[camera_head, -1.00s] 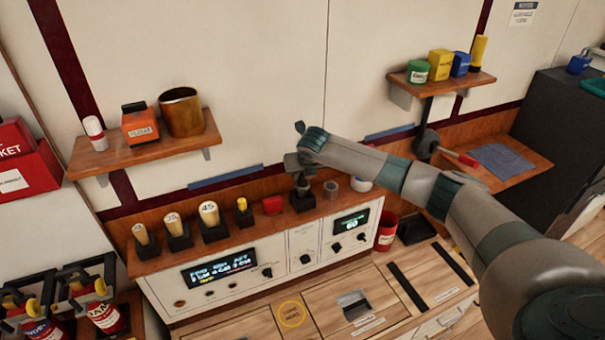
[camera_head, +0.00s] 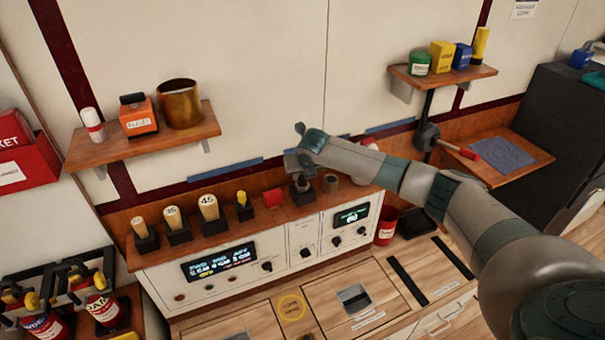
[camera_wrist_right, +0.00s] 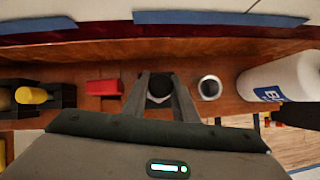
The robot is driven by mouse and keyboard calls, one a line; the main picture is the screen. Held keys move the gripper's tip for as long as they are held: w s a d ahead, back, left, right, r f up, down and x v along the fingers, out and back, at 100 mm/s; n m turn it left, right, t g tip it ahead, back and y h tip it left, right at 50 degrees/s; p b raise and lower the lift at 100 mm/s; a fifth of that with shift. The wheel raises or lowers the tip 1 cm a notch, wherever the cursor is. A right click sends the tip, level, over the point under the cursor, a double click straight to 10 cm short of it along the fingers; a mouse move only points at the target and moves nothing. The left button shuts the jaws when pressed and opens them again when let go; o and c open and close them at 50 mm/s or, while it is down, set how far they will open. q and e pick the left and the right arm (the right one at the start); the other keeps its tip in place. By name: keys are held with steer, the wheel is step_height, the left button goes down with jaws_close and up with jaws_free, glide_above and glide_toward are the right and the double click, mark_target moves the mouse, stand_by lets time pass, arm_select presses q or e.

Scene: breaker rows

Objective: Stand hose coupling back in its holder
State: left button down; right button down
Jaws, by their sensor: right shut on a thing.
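My right gripper (camera_head: 301,172) reaches down over the wooden ledge above the control panel. In the right wrist view its two fingers (camera_wrist_right: 161,98) are closed around a small dark piece with a pale round part, which I take to be the hose coupling (camera_wrist_right: 160,86). A black block holder (camera_head: 303,197) sits directly below the fingers on the ledge. The gripper hides most of the coupling, so I cannot tell whether it is seated in the holder or just above it. My left gripper is not in view.
A grey cup-like cylinder (camera_head: 331,184) stands close to the right of the holder, and a red block (camera_head: 272,198) to its left. Several yellow-topped pieces in black holders line the ledge. A white container (camera_wrist_right: 283,78) is further right.

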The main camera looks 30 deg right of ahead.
steer(key=shift+f, duration=0.25)
steer(key=c, duration=1.3)
jaws_free()
steer(key=shift+c, duration=0.2)
steer(key=b+v, duration=0.4)
steer(key=v, duration=1.3)
steer(key=shift+r, duration=0.15)
steer(key=shift+a, duration=0.1)
